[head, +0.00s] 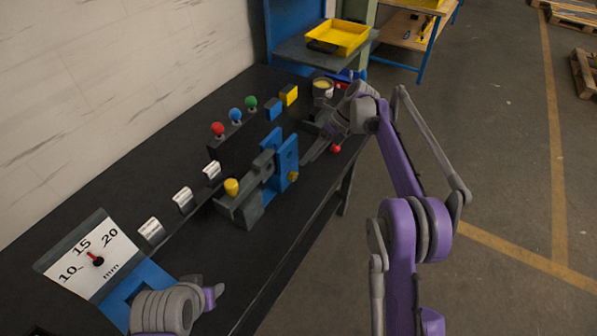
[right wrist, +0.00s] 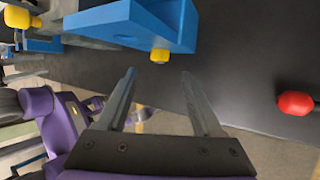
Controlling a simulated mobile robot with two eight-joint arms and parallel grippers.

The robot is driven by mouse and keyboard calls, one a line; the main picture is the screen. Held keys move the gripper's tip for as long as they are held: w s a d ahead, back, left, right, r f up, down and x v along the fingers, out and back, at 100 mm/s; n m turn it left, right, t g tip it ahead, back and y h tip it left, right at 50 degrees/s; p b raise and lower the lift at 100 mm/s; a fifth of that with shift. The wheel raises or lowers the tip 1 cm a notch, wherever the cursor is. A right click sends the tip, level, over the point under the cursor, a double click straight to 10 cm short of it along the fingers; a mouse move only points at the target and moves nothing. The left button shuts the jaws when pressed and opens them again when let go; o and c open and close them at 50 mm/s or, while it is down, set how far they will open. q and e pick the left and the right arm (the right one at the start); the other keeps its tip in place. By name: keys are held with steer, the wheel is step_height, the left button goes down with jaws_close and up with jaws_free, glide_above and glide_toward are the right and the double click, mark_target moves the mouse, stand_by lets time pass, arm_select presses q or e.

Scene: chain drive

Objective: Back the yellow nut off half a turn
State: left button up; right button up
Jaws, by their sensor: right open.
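The small yellow nut (head: 293,177) sits low on the face of the blue upright block (head: 286,160) of the dark tensioner on the bench. In the right wrist view the nut (right wrist: 160,56) shows just below the edge of the blue block (right wrist: 150,25). My right gripper (head: 307,146) is open and empty. In its wrist view the two fingertips (right wrist: 158,74) stand to the left and right of the nut's line, with the nut just beyond them; I see no contact. My left arm's end (head: 212,294) shows at the bottom left; its fingers cannot be made out.
A yellow knob (head: 231,187) stands on the tensioner's left end. A red knob (head: 336,148) is near the right gripper, also in the wrist view (right wrist: 295,103). Coloured knobs (head: 235,115) and a dial plate (head: 90,255) line the bench. The bench's front strip is clear.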

mark_target(296, 173)
steer(key=x, duration=0.6)
steer(key=shift+a+f, duration=0.25)
steer(key=shift+f, duration=0.05)
jaws_close()
